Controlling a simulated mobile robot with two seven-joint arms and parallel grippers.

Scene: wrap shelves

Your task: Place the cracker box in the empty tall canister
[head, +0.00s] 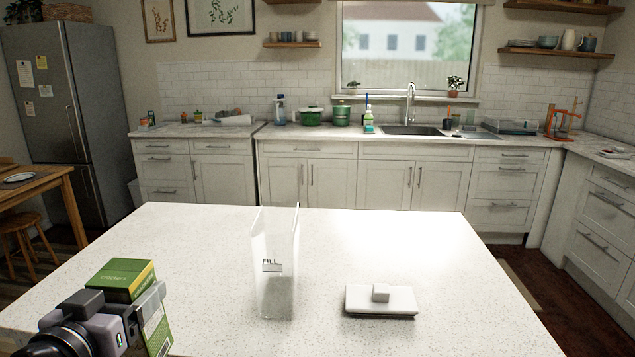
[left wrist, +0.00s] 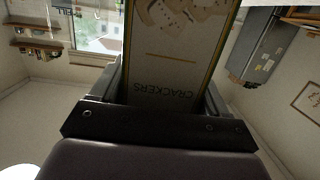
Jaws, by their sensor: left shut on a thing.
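The green cracker box (head: 128,276) is upright at the left front of the island, and its printed face (left wrist: 175,50) fills the middle of the left wrist view. My left gripper (head: 150,300) is shut on the box, a finger on each side; it also shows in the left wrist view (left wrist: 165,100). The clear tall canister (head: 275,245), marked FILL, stands upright and open-topped on the island, right of the box and apart from it. It looks empty. My right gripper is not in view.
A white lid (head: 380,300) with a small knob lies on the island (head: 420,240) right of the canister. The countertop between the box and canister is clear. A sink counter (head: 300,132) with pots and bottles runs along the back wall.

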